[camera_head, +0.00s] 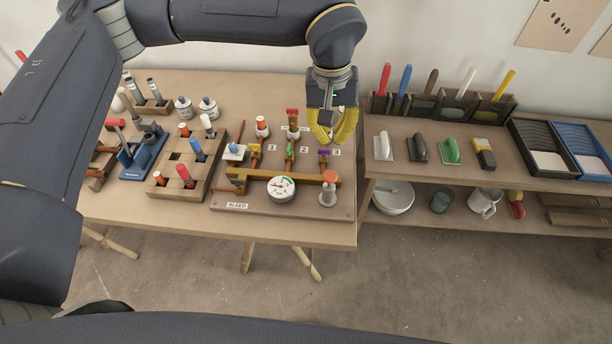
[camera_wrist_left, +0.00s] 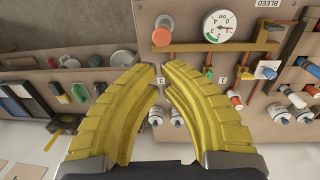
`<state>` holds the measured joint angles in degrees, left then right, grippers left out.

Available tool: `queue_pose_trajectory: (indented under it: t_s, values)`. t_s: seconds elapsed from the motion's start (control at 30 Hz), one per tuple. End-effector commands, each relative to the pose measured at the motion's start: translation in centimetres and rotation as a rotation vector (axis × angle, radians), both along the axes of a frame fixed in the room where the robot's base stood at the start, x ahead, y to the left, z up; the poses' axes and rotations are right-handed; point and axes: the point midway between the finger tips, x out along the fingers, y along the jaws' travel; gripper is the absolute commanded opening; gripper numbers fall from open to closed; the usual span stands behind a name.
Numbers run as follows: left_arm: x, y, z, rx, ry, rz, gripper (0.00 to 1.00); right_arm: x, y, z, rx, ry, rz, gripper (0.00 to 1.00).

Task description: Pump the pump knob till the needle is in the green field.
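The pump knob (camera_head: 330,176) is an orange-red disc on a grey cylinder at the front right of the wooden bleed board (camera_head: 262,208). It also shows in the left wrist view (camera_wrist_left: 162,37). The round white gauge (camera_head: 281,188) sits left of it; in the left wrist view the gauge (camera_wrist_left: 218,26) has a small green patch, but I cannot tell exactly where the needle points. My left gripper (camera_head: 330,142) is above the board's back right, behind and above the knob, apart from it. My right gripper is out of view.
Coloured valves, including a purple one (camera_head: 324,153), and brown pipes stand on the board. A wooden block with pegs (camera_head: 158,186) stands to its left. A second table with trowels (camera_head: 418,148) and trays (camera_head: 545,140) stands to the right.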

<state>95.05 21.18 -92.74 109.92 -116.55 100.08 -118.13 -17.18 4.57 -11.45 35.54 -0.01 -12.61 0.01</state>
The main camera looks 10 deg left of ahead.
Motion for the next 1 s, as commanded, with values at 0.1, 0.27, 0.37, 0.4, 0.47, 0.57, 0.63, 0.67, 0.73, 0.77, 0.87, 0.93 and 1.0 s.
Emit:
queue_pose_trajectory:
  t_s: [0.1,0.27,0.37,0.4,0.47,0.57,0.63,0.67,0.73,0.77,0.87,0.93,1.0]
  values:
    - [-0.4,0.0,0.4,-0.002,0.001,0.124,0.00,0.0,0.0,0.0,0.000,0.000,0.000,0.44]
    - [-0.8,0.1,1.0,-0.001,0.007,0.360,0.00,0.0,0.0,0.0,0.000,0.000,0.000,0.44]
    - [-1.1,0.1,1.4,-0.001,0.011,0.513,0.00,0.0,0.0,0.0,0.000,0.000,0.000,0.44]
    - [-1.2,0.2,1.5,-0.001,0.012,0.574,0.00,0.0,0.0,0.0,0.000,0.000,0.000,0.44]
    - [-1.3,0.3,1.6,-0.001,0.015,0.667,0.00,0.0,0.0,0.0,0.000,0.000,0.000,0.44]
    - [-1.5,0.4,1.9,-0.001,0.018,0.821,0.00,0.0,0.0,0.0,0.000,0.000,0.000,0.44]
    - [-1.6,0.5,2.1,-0.002,0.020,0.927,0.00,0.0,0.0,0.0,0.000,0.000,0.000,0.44]
    - [-1.7,0.6,2.1,-0.002,0.021,0.971,0.00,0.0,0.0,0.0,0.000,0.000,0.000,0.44]
    - [-1.8,0.7,2.2,-0.001,0.024,1.072,0.00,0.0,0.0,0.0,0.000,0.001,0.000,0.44]
    - [-1.8,0.7,2.3,-0.001,0.024,1.113,0.00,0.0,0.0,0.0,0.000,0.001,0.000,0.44]
    - [-1.9,0.9,2.4,-0.001,0.026,1.239,0.00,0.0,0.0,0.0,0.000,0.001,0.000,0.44]
    - [-1.9,1.0,2.4,0.001,0.027,1.315,0.00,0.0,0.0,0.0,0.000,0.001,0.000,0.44]
    - [-2.0,1.1,2.4,0.002,0.028,1.379,0.00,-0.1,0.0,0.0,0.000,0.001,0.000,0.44]
